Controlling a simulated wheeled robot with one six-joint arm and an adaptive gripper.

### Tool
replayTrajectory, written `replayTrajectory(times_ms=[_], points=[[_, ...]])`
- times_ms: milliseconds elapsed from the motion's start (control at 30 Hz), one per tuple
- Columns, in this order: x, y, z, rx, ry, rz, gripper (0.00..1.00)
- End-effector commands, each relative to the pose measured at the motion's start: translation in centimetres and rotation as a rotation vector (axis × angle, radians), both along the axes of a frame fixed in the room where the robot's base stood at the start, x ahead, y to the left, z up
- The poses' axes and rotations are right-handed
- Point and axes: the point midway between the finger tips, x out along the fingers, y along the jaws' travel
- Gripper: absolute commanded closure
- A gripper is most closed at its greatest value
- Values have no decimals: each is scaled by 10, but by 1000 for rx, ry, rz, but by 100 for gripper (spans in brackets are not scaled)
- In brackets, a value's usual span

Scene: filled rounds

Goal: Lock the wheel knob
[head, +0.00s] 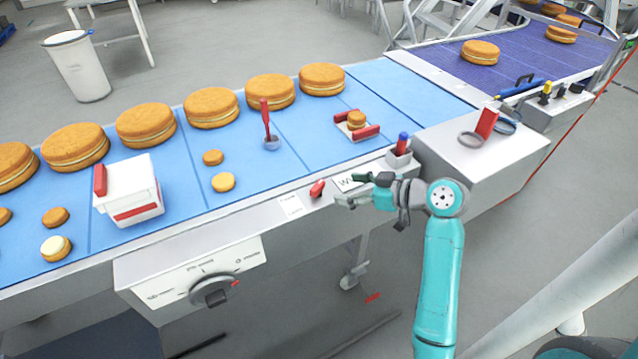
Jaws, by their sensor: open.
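A dark round knob (212,291) with a red mark on its right side sits on a white panel (165,294) on the front of the conveyor. Small printed labels surround the knob, too small to read. My gripper (350,189) is open and empty, right of and above the knob in the picture, near the conveyor's front edge. It points left, and its fingers are well apart from the knob. A small red piece (317,188) lies on the front rail, just left of my fingertips. Which part is the lock, I cannot tell.
The floor before the panel looks mostly free.

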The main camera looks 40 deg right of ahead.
Motion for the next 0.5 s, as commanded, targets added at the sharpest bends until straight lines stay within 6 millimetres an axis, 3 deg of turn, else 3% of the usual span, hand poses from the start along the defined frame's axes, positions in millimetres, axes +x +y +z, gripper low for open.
replayTrajectory(times_ms=[500], points=[[75, 19, -32, 2, 2, 2, 21]])
